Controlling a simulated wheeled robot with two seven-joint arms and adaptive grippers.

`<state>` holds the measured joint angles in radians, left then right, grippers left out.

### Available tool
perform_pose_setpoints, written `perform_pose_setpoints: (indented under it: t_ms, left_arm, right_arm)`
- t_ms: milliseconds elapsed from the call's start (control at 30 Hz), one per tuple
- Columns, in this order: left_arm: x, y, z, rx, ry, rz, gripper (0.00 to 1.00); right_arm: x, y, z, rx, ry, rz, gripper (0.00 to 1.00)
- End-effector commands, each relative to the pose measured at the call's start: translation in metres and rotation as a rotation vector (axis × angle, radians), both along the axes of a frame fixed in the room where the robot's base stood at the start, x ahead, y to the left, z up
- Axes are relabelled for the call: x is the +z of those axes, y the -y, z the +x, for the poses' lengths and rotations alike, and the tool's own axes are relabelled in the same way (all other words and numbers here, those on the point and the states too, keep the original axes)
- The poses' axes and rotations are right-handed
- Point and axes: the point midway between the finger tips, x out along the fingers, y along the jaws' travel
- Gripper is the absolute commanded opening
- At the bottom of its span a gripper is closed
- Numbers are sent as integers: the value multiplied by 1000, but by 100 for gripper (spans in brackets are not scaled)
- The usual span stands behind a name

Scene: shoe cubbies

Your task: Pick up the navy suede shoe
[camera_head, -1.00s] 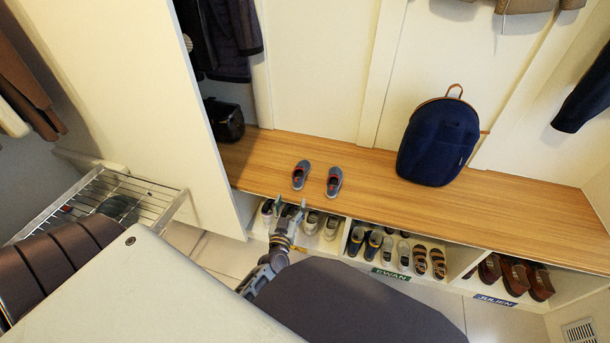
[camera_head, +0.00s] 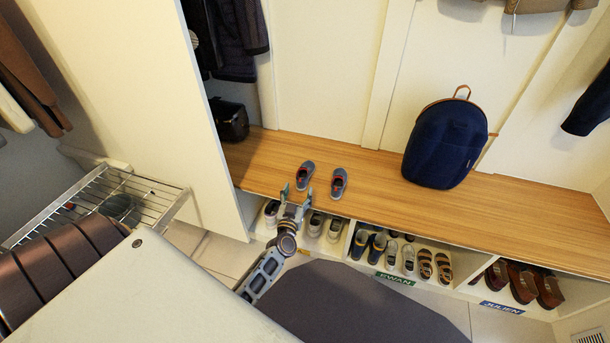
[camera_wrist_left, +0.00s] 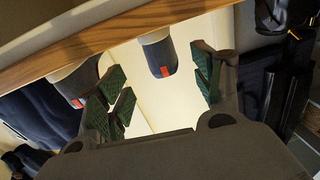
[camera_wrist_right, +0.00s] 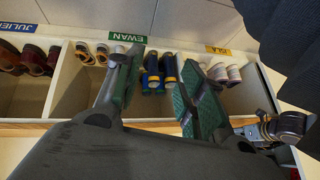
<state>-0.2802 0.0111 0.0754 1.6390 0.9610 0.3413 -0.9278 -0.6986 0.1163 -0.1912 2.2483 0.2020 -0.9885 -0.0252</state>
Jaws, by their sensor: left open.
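Two navy shoes with red lining stand side by side on the wooden bench: the left one (camera_head: 305,170) and the right one (camera_head: 339,182). I cannot tell the suede texture. My left gripper (camera_head: 296,196) is open and empty at the bench's front edge, just in front of the left shoe. In the left wrist view, one shoe with a red heel tab (camera_wrist_left: 158,56) shows beyond and between the open fingers (camera_wrist_left: 160,95). The other shoe (camera_wrist_left: 75,82) is beside one finger. My right gripper (camera_wrist_right: 160,88) shows only in its wrist view, open and empty, facing the cubbies.
Cubbies under the bench (camera_head: 400,200) hold several pairs, including navy-and-yellow shoes (camera_head: 368,245). A navy backpack (camera_head: 445,145) stands on the bench at right. A black bag (camera_head: 228,120) sits at its left end. A wire rack (camera_head: 110,200) stands at left.

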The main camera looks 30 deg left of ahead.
Motion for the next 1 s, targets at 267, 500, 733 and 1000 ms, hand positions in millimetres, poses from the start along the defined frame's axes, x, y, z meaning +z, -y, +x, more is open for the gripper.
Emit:
perform_pose_setpoints:
  t_ms: [267, 500, 733, 1000]
  left_arm:
    - [-1, -8, 22, 1, 1, 0, 67]
    - [1, -10, 26, 1, 1, 1, 67]
    - [1, -10, 26, 1, 1, 1, 67]
    - [2, -14, 38, 1, 2, 1, 67]
  right_arm:
    - [-23, -2, -6, -13, 6, 20, 40]
    - [-24, -3, -4, -16, 14, 25, 40]
    - [-22, -3, -4, -17, 16, 26, 40]
    - [-26, -5, 2, -24, 44, 44, 40]
